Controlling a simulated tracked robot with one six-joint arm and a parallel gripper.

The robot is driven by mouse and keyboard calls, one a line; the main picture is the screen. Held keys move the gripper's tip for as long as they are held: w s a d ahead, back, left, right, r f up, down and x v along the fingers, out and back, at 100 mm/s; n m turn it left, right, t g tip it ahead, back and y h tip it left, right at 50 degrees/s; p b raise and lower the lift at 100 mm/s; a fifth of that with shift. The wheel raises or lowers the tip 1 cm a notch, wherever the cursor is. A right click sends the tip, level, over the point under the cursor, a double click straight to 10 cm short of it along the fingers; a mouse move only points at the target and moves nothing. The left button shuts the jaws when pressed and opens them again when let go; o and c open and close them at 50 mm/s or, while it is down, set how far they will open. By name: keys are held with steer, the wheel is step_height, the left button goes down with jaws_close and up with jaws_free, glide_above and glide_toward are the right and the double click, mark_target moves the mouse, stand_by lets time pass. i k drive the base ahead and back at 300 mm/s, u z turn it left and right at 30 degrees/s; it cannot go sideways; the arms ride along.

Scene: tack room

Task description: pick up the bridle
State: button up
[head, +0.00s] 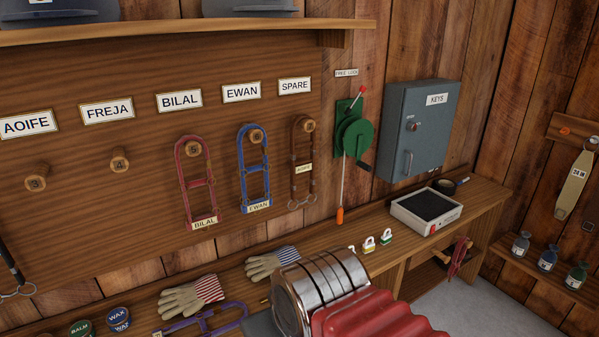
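Several bridles show in the head view. A red one (182,180) tagged BILAL hangs from the peg below the BILAL sign. A blue one (242,178) tagged EWAN hangs below the EWAN sign. A brown one (293,170) hangs below the SPARE sign; its tag is too small to read surely. A purple strap piece, seemingly a bridle (208,322), lies on the bench at the bottom, cut off by the frame and partly hidden. The pegs below AOIFE (37,183) and FREJA (119,160) are bare. My gripper cannot be made out in this view.
A green crank winch (354,138) and grey key cabinet (420,128) are on the wall. Bottles (548,255) stand on a right shelf.

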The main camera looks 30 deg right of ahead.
mark_target(302, 166)
steer(key=z, duration=0.05)
steer(key=i, duration=1)
steer(key=u, duration=0.05)
